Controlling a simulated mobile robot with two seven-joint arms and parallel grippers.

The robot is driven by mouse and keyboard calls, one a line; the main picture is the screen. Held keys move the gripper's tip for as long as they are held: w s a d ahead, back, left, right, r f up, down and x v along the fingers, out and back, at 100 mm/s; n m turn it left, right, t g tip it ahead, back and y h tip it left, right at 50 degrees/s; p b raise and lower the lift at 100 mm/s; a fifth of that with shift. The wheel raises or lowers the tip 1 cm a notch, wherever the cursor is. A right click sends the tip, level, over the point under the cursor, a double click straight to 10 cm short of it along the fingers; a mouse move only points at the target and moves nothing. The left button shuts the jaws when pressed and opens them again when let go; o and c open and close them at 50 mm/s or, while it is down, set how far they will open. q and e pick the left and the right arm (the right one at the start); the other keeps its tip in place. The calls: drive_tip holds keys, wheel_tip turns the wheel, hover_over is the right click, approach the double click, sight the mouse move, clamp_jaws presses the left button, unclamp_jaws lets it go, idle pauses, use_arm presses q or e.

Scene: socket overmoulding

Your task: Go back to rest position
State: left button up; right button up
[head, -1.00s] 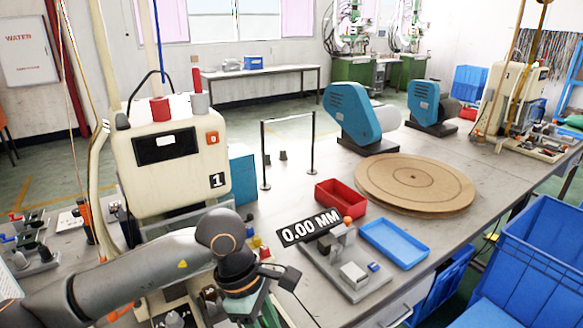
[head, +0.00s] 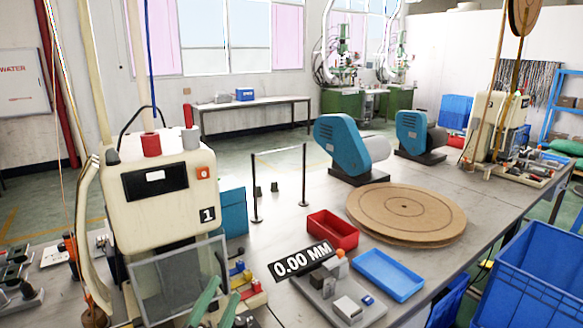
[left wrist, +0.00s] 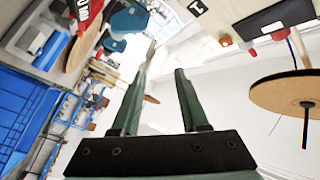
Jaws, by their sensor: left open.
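My left gripper (head: 225,287) shows at the bottom edge of the head view as two green fingers, in front of the moulding machine marked 1 (head: 160,215). In the left wrist view its fingers (left wrist: 166,62) stand apart with nothing between them. The rest of the left arm is out of the head view. My right gripper is in neither view.
A clear guard panel (head: 178,283) stands just behind my left fingers. To their right are a 0.00 MM gauge (head: 305,258), a red tray (head: 332,230), a blue tray (head: 388,275) and a round wooden disc (head: 405,212). A blue crate (head: 530,280) stands lower right.

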use_arm(q)
drive_tip(key=s+a+f+n+g+y, duration=0.2)
drive_tip(key=s+a+f+n+g, duration=0.15)
drive_tip(key=f, duration=0.45)
drive_tip(key=s+a+f+n+g+y, duration=0.2)
drive_tip(key=s+a+f+n+g, duration=0.15)
drive_tip(key=f, duration=0.45)
drive_tip(key=s+a+f+n+g, duration=0.1)
drive_tip(key=s+f+g, duration=0.35)
drive_tip(key=s, duration=0.35)
drive_tip(key=s+a+f+n+g, duration=0.2)
drive_tip(key=s+f+g, duration=0.25)
drive_tip(key=s, duration=0.45)
drive_tip(key=w+d+f+t+h+p, duration=0.2)
drive_tip(key=w+d+f+t, duration=0.2)
drive_tip(key=f, duration=0.5)
drive_tip(key=t, duration=0.2)
drive_tip(key=shift+w+d+t+h, duration=0.25)
drive_tip(key=shift+t+h, duration=0.05)
drive_tip(key=shift+h, duration=0.1)
